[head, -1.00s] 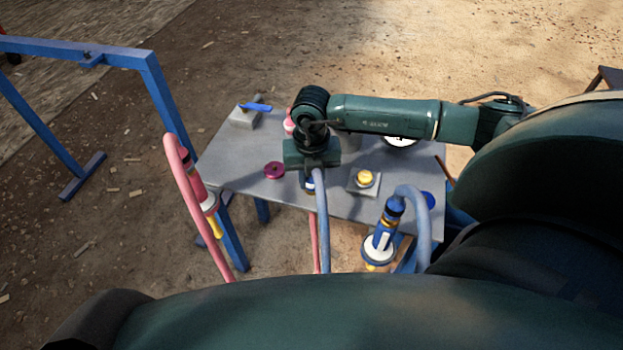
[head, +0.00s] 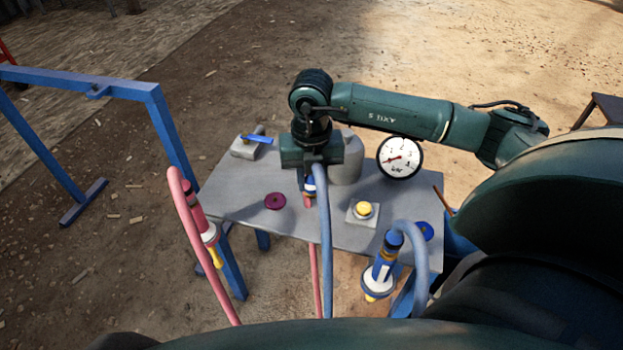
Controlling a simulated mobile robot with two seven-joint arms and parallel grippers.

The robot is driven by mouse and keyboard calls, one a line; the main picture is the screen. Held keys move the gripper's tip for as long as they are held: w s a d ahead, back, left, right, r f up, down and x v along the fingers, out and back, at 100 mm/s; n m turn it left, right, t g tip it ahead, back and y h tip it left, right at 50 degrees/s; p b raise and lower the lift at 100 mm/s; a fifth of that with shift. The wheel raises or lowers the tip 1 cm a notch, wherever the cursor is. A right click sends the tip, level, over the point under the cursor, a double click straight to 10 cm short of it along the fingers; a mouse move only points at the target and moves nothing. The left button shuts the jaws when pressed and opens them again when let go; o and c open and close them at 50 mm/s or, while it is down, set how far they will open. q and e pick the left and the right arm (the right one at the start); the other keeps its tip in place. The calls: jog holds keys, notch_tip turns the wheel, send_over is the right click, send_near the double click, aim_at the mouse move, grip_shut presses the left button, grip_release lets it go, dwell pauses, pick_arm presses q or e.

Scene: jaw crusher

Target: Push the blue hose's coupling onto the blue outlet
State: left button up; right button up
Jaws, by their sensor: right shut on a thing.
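My right gripper (head: 310,172) reaches over the table from the right and points down. It is shut on the blue hose's coupling (head: 310,187), a dark blue piece with a pale ring, mostly hidden by the gripper. The blue hose (head: 324,245) hangs from there past the table's front edge. I cannot pick out the blue outlet for certain; the gripper may hide it. I cannot tell whether the coupling touches anything. My left gripper is not in view.
The grey table (head: 235,202) carries a gauge (head: 400,158), a grey cylinder (head: 346,168), a yellow button (head: 363,209), a blue-handled valve (head: 256,139) and a dark pink disc (head: 275,201). A pink hose (head: 184,222) stands left. Another blue fitting (head: 383,268) stands front right.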

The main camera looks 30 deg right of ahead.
jog(key=n, duration=0.3)
jog(key=shift+w+a+r+n, duration=0.1)
jog(key=shift+a+r+n, duration=0.2)
jog(key=shift+a+r, duration=0.1)
jog(key=a+r+m, duration=0.3)
jog(key=m, duration=1.4)
jog(key=a+r+m, duration=0.3)
jog(key=r+m, duration=0.1)
jog(key=m, duration=1.3)
jog(key=shift+a+r, duration=0.2)
jog(key=shift+w+d, duration=0.1)
